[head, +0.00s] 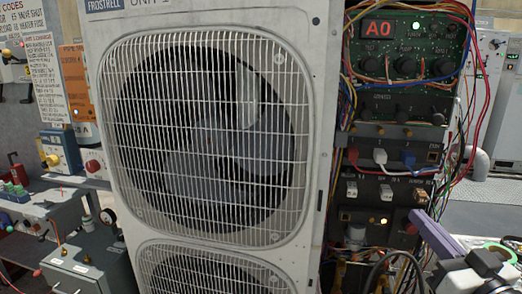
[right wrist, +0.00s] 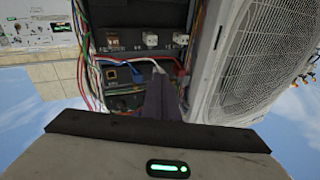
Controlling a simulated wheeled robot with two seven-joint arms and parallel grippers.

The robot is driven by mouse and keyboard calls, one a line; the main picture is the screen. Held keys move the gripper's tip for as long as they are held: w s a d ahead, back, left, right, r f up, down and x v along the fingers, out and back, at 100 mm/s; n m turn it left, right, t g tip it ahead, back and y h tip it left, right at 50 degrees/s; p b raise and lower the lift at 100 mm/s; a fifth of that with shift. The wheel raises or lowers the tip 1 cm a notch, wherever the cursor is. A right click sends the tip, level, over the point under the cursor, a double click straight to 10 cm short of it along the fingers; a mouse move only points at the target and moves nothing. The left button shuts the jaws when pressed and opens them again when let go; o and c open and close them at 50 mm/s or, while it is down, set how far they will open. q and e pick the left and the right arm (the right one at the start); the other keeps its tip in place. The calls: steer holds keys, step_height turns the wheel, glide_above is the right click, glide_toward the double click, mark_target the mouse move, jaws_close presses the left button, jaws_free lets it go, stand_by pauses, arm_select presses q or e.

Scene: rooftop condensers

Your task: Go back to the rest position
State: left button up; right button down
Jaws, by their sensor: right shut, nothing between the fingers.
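My right gripper (head: 420,216) comes in at the lower right of the head view. Its purple fingers are shut and empty, pointing at the open control panel (head: 399,131) of the condenser unit (head: 323,120). In the right wrist view the shut fingers (right wrist: 158,84) reach toward the panel's row of connectors, with a white plug and a blue plug close to the tips. I cannot tell whether the fingers touch anything. My left gripper is not in view.
Loose coloured wires (head: 485,90) hang along the panel's right side, and a dark cable loops below near my right gripper. A grey box with a gauge (head: 88,262) and a cluttered bench stand at left. Open floor (head: 488,216) shows at right.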

steer(key=s+a+f+g, duration=0.3)
steer(key=s+f, duration=0.1)
steer(key=f, duration=0.9)
steer(key=s+a+f+g, duration=0.2)
steer(key=s+f+g, duration=0.1)
steer(key=f, duration=1)
steer(key=s+a+f+g, duration=0.2)
steer(key=s+a+f, duration=0.2)
steer(key=s+f, duration=0.5)
steer(key=s+a+f+n+g, duration=0.1)
steer(key=s+a+f+g, duration=0.1)
steer(key=s+a+f, duration=0.3)
steer(key=s+f, duration=0.3)
steer(key=shift+s+f+g, duration=0.35)
steer(key=shift+f+g, duration=0.05)
steer(key=shift+w+a, duration=0.1)
